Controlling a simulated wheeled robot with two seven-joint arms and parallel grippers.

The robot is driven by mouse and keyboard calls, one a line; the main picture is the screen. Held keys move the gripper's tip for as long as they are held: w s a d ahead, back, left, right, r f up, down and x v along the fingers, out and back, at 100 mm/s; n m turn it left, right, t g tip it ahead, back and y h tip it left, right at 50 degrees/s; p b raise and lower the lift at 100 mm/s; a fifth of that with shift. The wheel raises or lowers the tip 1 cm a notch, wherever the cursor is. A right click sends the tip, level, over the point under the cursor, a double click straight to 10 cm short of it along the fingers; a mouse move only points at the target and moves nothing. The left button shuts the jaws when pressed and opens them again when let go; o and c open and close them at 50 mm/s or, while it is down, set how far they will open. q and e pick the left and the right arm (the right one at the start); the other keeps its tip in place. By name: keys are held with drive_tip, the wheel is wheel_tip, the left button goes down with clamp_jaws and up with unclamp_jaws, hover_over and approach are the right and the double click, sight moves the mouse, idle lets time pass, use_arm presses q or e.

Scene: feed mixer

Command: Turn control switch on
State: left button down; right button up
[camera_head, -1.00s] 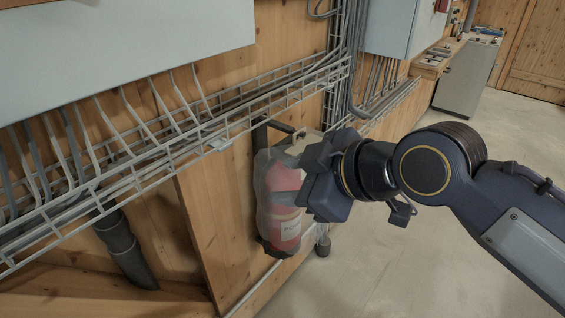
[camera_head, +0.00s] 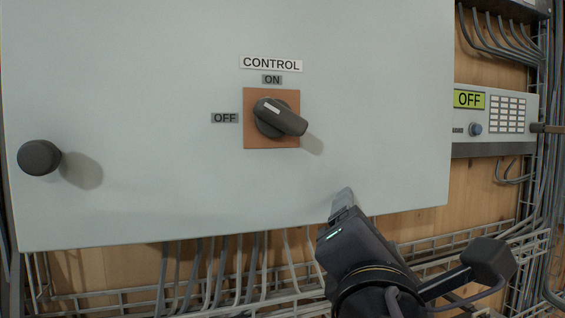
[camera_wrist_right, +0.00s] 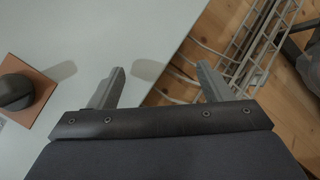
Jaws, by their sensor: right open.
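The control switch (camera_head: 280,117) is a dark rotary knob on an orange square plate, on the pale cabinet front. Its white mark is at the upper left, and its handle slants to the lower right. An ON label (camera_head: 272,79) is above it and an OFF label (camera_head: 225,118) is to its left. My right gripper (camera_head: 343,205) is below and to the right of the switch, apart from it, at the cabinet's lower edge. In the right wrist view the gripper (camera_wrist_right: 160,88) is open and empty, with the switch (camera_wrist_right: 17,91) at the left edge. My left gripper is not in view.
A round black knob (camera_head: 39,158) sticks out at the cabinet's left. A box on the right has a green display (camera_head: 469,99) reading OFF. Cables and a wire tray (camera_head: 440,250) run below the cabinet. The cabinet front around the switch is clear.

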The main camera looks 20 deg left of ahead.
sight(280, 125)
drive_tip(key=s+a+r+n+t+y, duration=0.3)
drive_tip(key=s+a+r+t, duration=0.2)
drive_tip(key=s+a+r, duration=0.4)
drive_tip(key=shift+n+t, duration=0.3)
drive_tip(key=p+x, duration=0.2)
drive_tip(key=x, duration=0.4)
drive_tip(key=shift+w+d+r, duration=0.1)
drive_tip(key=shift+w+d, duration=0.05)
drive_tip(key=c, duration=1)
